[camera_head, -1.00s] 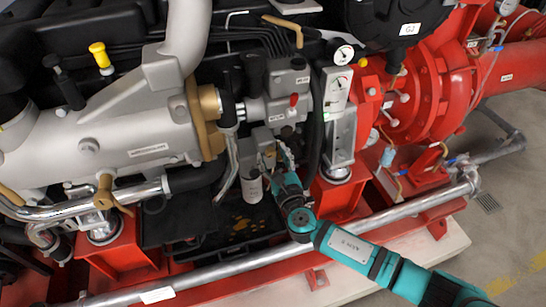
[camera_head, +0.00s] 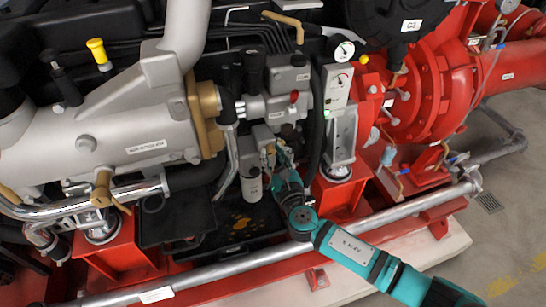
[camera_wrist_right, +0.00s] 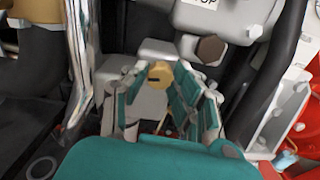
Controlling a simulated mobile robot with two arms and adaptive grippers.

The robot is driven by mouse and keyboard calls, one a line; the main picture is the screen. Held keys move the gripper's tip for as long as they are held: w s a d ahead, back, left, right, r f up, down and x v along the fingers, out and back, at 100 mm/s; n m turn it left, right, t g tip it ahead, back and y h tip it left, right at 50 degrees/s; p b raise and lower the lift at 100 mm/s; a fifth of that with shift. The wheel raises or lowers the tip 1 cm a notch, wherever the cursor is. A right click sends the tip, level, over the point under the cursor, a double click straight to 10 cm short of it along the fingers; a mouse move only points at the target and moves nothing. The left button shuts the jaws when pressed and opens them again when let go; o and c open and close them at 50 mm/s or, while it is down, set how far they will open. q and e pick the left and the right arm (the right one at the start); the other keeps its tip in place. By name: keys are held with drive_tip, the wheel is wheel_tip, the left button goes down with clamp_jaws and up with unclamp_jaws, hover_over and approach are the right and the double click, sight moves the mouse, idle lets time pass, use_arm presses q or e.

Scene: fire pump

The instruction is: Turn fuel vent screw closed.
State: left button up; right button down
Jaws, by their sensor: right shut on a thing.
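The fuel vent screw (camera_wrist_right: 160,73) is a small brass-coloured head with a dark slot, on a grey block behind my fingers in the right wrist view. My right gripper (camera_wrist_right: 157,86) has its teal-padded fingers on both sides of the screw head and is shut on it. The screw is too small and covered to make out there. My left gripper is not in view.
A vertical black hose (camera_head: 317,125) and a gauge panel (camera_head: 337,90) stand close to the right of the gripper. A curved metal pipe (camera_wrist_right: 78,65) runs to its left. A silver rail (camera_head: 230,268) crosses in front, under my arm.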

drive_tip(key=m+b, duration=0.2)
drive_tip(key=m, duration=0.2)
drive_tip(key=shift+f+m, duration=0.1)
drive_tip(key=shift+m, duration=0.2)
drive_tip(key=m+b, duration=0.1)
drive_tip(key=m, duration=0.4)
drive_tip(key=shift+m+b, duration=0.3)
drive_tip(key=shift+b, duration=0.1)
drive_tip(key=m, duration=0.4)
drive_tip(key=shift+d+b, duration=0.1)
drive_tip(key=shift+b, duration=0.25)
drive_tip(key=m, duration=0.5)
drive_tip(key=shift+m, duration=0.4)
drive_tip(key=c, duration=1.1)
unclamp_jaws()
drive_tip(key=shift+o, duration=0.2)
